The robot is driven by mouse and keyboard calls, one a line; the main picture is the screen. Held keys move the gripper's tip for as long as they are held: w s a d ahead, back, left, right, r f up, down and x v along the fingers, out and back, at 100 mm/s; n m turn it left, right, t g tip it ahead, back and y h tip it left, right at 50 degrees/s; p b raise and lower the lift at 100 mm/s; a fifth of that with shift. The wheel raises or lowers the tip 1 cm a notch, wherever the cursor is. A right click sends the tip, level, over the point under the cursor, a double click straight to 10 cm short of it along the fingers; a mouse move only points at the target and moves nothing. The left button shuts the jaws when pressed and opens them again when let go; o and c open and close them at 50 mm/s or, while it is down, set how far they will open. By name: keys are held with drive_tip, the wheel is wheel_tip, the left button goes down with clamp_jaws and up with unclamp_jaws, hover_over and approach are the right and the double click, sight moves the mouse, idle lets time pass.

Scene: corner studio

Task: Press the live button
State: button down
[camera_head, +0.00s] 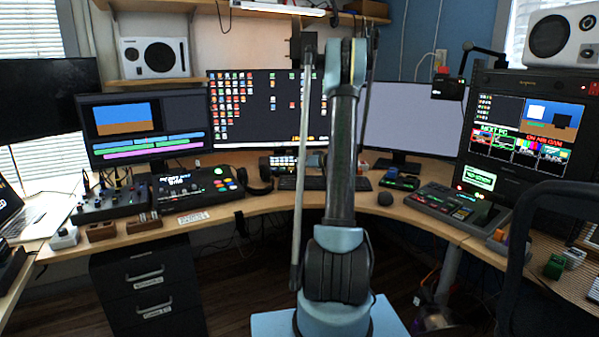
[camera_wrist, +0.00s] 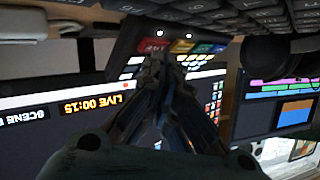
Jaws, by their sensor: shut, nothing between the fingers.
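In the wrist view, my gripper (camera_wrist: 165,62) is shut and empty. Its fingertips point at a dark key panel (camera_wrist: 124,45) that appears turned over in this view. A lit red button (camera_wrist: 151,46) is on the panel, just beyond the fingertips; its lettering looks like LIVE but is small. White keys lie close around the fingertips. I cannot tell whether the fingertips touch a key. In the head view, a small keyed panel (camera_head: 278,163) stands before the middle monitor; my arm hides my gripper.
A screen (camera_wrist: 60,112) reading LIVE 00:15 fills the left of the wrist view, and a keyboard (camera_wrist: 240,18) runs along its top. In the head view, a switcher deck (camera_head: 190,187), headphones (camera_head: 258,180), a keyboard (camera_head: 300,183) and a mouse (camera_head: 385,198) crowd the curved desk.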

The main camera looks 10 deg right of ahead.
drive_tip(key=shift+f, duration=0.25)
idle(1.2)
drive_tip(key=shift+s+r, duration=0.2)
idle(0.7)
drive_tip(key=shift+s+a+r, duration=0.1)
drive_tip(key=shift+s+r, duration=0.7)
drive_tip(key=shift+r, duration=0.3)
drive_tip(key=shift+s+a+r, duration=0.1)
drive_tip(key=shift+s+r, duration=0.65)
drive_tip(key=shift+r, duration=0.3)
